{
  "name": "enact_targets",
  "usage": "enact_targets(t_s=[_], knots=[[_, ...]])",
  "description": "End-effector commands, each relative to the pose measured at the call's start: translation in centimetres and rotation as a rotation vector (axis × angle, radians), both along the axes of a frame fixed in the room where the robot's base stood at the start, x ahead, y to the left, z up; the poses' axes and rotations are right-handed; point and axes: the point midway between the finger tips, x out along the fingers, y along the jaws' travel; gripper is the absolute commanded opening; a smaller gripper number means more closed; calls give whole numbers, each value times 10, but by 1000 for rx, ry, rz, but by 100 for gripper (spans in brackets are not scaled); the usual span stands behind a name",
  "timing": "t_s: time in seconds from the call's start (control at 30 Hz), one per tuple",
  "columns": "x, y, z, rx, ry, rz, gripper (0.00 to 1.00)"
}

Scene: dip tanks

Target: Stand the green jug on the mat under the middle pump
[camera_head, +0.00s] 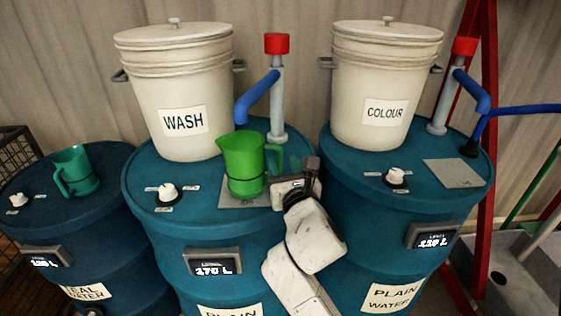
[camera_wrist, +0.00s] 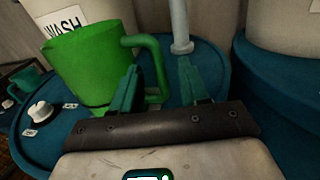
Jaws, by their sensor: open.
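The green jug (camera_head: 243,165) stands upright on the middle drum, its base on the grey mat (camera_head: 232,203) below the blue spout of the middle pump (camera_head: 257,95). Its handle faces right in the head view. My gripper (camera_head: 286,170) is at the jug's right side, low over the drum top. In the wrist view the jug (camera_wrist: 92,65) is close on the left, and its handle comes down between the two parted teal fingers of my gripper (camera_wrist: 158,80). Whether a finger touches the handle cannot be told. The mat is partly hidden by the jug and gripper.
A WASH bucket (camera_head: 180,90) stands behind the jug, and a COLOUR bucket (camera_head: 385,85) on the right drum beside another pump (camera_head: 444,100) and bare mat (camera_head: 453,174). A teal jug (camera_head: 76,172) stands on the left drum. A white knob (camera_head: 168,192) sits left of the green jug.

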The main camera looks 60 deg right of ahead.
Motion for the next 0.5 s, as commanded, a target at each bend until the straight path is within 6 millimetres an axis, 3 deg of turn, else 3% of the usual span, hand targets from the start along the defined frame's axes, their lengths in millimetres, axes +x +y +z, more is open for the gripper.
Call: enact_targets(t_s=[0.3, 0.5], knots=[[-49, 43, -2, 1, 2, 2, 45], [-65, 56, -1, 0, 1, 1, 45]])
